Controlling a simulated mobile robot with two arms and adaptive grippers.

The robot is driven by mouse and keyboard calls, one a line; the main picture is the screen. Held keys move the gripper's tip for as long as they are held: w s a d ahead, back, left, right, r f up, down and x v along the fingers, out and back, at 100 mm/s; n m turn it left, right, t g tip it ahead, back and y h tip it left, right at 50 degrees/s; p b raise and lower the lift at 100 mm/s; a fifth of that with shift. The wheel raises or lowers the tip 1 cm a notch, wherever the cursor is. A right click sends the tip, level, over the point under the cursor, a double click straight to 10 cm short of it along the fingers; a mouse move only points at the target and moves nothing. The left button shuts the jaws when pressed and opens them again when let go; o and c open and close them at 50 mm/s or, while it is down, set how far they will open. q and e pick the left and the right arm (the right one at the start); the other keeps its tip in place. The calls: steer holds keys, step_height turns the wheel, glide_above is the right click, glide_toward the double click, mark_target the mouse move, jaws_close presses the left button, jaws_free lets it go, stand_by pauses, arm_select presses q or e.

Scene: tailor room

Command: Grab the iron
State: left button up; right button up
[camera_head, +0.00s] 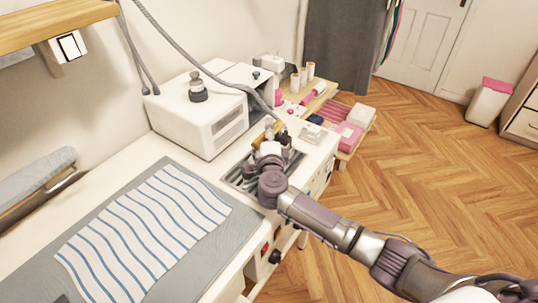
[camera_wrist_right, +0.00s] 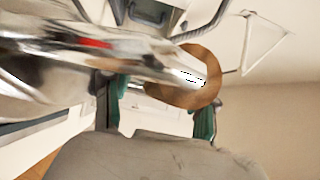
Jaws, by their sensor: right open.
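The iron (camera_wrist_right: 110,62) fills the upper left of the right wrist view as shiny metal with a brown round part at its end. My right gripper (camera_head: 277,146) is over the rack, right at the iron. In the right wrist view, its two teal-padded fingers (camera_wrist_right: 160,108) are spread apart, with part of the iron showing across the gap. I cannot tell whether they touch it. My left gripper is not in view.
A white boiler box (camera_head: 200,120) stands behind the rack. A grey hose (camera_head: 190,62) hangs down towards the iron. A striped cloth (camera_head: 145,235) lies on the grey ironing pad (camera_head: 212,262) at the left. Wooden floor (camera_head: 440,165) is clear to the right.

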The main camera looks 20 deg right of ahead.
steer(key=shift+s, duration=0.1)
jaws_close()
steer(key=shift+r, duration=0.45)
steer(key=shift+w+f, duration=0.1)
steer(key=shift+w, duration=0.1)
